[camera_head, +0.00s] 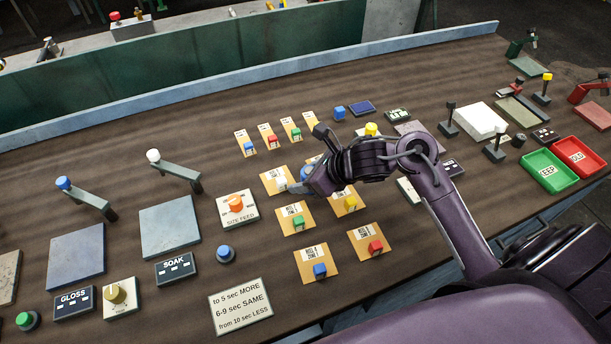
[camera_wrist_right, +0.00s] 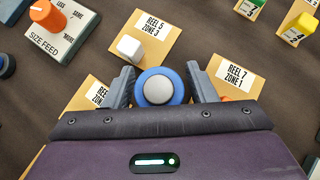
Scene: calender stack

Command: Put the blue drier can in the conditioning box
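The blue drier can (camera_wrist_right: 137,88) shows in the right wrist view as a round blue body with a pale grey top. In the head view a bit of the blue can (camera_head: 306,172) shows by my right gripper (camera_head: 300,184), over the middle of the reel cards. My arm hides part of it, and its height above the table is hard to judge. No box labelled conditioning can be made out. My left gripper is not in view.
Reel cards with coloured cubes surround my right gripper, including a white cube (camera_wrist_right: 129,47) on REEL 5. A SIZE FEED block (camera_head: 237,208) stands to the left.

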